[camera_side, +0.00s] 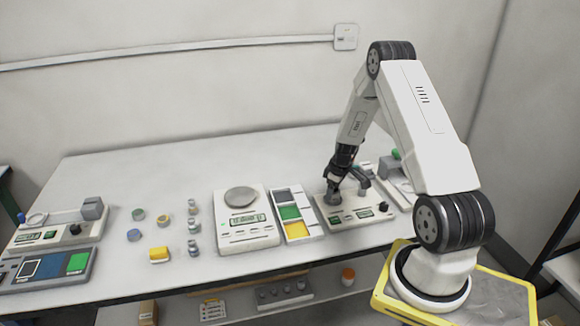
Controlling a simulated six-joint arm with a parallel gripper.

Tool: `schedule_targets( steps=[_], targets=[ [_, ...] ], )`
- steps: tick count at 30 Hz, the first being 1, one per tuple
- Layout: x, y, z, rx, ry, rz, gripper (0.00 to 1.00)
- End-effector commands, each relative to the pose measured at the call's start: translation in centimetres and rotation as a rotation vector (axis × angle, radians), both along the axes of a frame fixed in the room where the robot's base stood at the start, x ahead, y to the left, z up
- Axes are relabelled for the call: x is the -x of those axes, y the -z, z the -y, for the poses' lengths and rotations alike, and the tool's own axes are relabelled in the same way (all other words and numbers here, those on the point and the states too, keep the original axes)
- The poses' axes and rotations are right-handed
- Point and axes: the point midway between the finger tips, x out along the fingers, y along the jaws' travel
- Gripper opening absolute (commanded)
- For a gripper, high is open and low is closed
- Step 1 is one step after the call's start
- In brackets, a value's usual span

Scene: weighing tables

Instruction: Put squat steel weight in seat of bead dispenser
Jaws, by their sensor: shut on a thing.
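My gripper (336,184) points down over the left part of a pale bench device with small displays and a black knob (384,207). It is shut on a small grey piece (332,197), which looks like the squat steel weight. The fingers and the small scale hide most of its shape. This piece is low over the device's top; I cannot tell whether it touches. The device appears to be the bead dispenser, though its label is unreadable. A grey curved part (361,180) stands close to the right of my gripper. The seat itself is not clearly visible.
A balance with a round pan (240,197) and a tray of coloured compartments (290,212) stand left of the device. Several small weights (193,227) and a yellow cylinder (159,254) are farther left. A device with a green part (395,154) is close on the right.

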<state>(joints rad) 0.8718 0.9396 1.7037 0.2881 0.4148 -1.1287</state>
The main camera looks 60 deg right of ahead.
Motion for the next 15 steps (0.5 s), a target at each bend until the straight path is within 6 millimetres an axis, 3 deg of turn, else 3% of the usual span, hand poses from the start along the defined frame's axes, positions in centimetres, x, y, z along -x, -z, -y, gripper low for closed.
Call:
schedule_targets(
  steps=[9,10,13,15],
  targets=[
    [-0.06,0.17,0.07,0.002,0.000,0.002,0.00],
    [-0.01,0.27,0.01,0.000,0.000,0.001,0.68],
    [-0.01,0.24,0.02,0.001,0.000,0.001,1.00],
    [-0.01,0.24,0.01,0.001,0.000,0.001,1.00]
  ],
)
